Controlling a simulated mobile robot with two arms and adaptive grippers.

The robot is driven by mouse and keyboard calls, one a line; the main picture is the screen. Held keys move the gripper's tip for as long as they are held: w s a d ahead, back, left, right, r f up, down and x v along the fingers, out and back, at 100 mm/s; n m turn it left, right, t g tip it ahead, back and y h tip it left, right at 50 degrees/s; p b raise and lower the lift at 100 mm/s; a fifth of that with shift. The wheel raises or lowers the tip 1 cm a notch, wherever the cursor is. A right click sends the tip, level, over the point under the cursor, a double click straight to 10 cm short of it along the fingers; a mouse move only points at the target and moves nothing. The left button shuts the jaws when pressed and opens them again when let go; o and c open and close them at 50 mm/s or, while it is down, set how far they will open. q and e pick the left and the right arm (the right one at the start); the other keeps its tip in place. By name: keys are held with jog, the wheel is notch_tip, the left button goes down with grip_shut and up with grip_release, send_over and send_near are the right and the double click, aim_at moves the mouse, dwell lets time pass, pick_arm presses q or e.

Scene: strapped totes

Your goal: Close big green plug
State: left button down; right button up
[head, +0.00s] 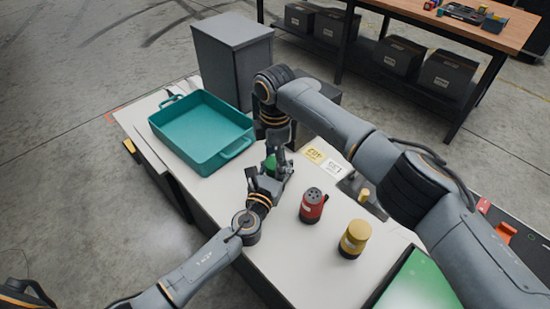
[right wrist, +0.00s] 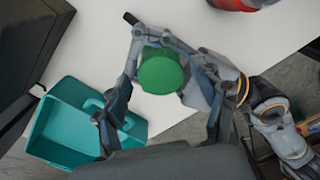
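The big green plug (head: 270,165) stands above the white table, partly hidden by both grippers; its round green top faces the right wrist view (right wrist: 160,72). My left gripper (head: 268,180) comes from the front with its fingers on both sides of the plug and appears shut on it. My right gripper (head: 278,147) points down from above, just over the plug. In the right wrist view, its fingers (right wrist: 165,95) are spread around the green top; I cannot tell whether both touch it.
A teal tote (head: 202,166) stands at the left of the white table (head: 215,205). A red plug (head: 312,206) and a yellow plug (head: 355,238) stand to the right, near a green-topped panel (head: 420,285).

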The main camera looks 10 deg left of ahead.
jog(key=shift+r, duration=0.1)
jog(key=shift+r, duration=2.2)
jog(key=shift+c, duration=0.3)
notch_tip(320, 180, up, 4)
jog(key=n, duration=0.5)
jog(key=shift+f, duration=0.25)
jog(key=shift+f, duration=4.05)
